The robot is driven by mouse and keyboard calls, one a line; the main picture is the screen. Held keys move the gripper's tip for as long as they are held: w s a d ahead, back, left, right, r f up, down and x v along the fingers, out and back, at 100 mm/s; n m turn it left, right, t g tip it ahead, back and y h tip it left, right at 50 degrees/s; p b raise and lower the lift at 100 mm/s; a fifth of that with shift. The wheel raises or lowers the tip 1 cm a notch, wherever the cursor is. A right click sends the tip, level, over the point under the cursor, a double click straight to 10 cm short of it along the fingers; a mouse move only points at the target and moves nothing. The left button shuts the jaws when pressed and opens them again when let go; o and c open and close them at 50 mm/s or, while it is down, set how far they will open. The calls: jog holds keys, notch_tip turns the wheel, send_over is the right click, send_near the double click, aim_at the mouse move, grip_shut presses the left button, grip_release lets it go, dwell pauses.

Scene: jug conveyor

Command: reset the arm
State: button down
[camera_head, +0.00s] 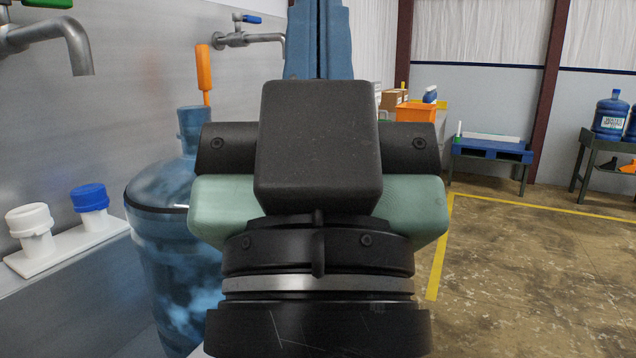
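My gripper (320,25) fills the middle of the head view, seen from behind its black body with pale green sides. Its two blue fingers rise to the top edge of the picture and lie side by side, with only a thin dark line between them. Nothing shows between the fingers, but their tips are cut off by the top edge. A large translucent blue jug (165,245) stands upright to the left, partly hidden behind the gripper body.
Two taps (75,40) (262,38) come out of the metal wall at left, with an orange-handled object (204,72) above the jug. White (30,222) and blue (89,198) caps sit on a ledge. A blue-topped table (490,150) stands far right; the floor before it is clear.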

notch_tip(320, 180, up, 29)
jog(key=p, duration=2.7)
jog(key=shift+r, duration=0.1)
